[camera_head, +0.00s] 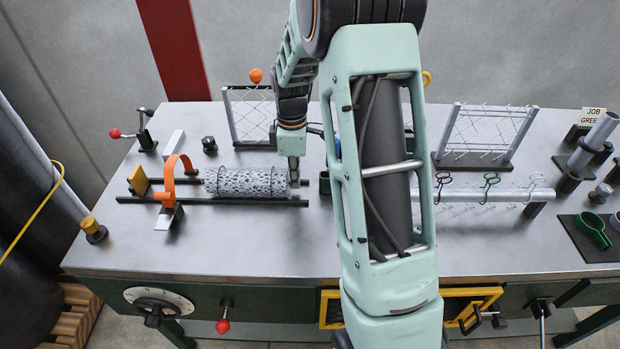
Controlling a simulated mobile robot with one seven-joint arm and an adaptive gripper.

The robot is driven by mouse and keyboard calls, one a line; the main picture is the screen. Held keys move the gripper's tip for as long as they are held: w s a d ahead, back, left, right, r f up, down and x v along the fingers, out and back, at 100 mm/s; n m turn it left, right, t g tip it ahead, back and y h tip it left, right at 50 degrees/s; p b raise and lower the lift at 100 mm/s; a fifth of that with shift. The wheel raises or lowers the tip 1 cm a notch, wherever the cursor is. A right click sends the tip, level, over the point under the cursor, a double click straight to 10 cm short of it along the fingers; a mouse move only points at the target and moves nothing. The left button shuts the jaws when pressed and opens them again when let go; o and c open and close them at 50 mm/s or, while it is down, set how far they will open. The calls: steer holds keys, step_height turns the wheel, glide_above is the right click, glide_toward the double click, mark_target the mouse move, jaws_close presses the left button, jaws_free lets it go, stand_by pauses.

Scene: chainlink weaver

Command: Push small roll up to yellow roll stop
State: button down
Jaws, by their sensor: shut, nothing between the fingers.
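The small roll (245,182), a grey speckled mesh cylinder, lies on its side across two dark rails on the metal bench. The yellow roll stop (138,181) stands upright at the left end of the rails. A clear gap separates the roll's left end from the stop. My gripper (294,172) points down at the roll's right end with its fingers shut and nothing held. It is beside that end; I cannot tell if it touches.
An orange arched strap (180,168) stands over the rails between roll and stop. A red-knobbed lever (116,133) and a black knob (209,144) are behind. A mesh panel (250,112) stands behind the roll. My arm hides the bench middle.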

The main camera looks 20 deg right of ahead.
mark_target(221, 170)
steer(key=w+a, duration=0.2)
steer(key=a, duration=0.3)
steer(key=w+a, duration=0.2)
steer(key=a, duration=0.4)
steer(key=w+a+p, duration=0.1)
steer(key=w+a, duration=0.2)
steer(key=a, duration=0.3)
steer(key=shift+r, duration=0.15)
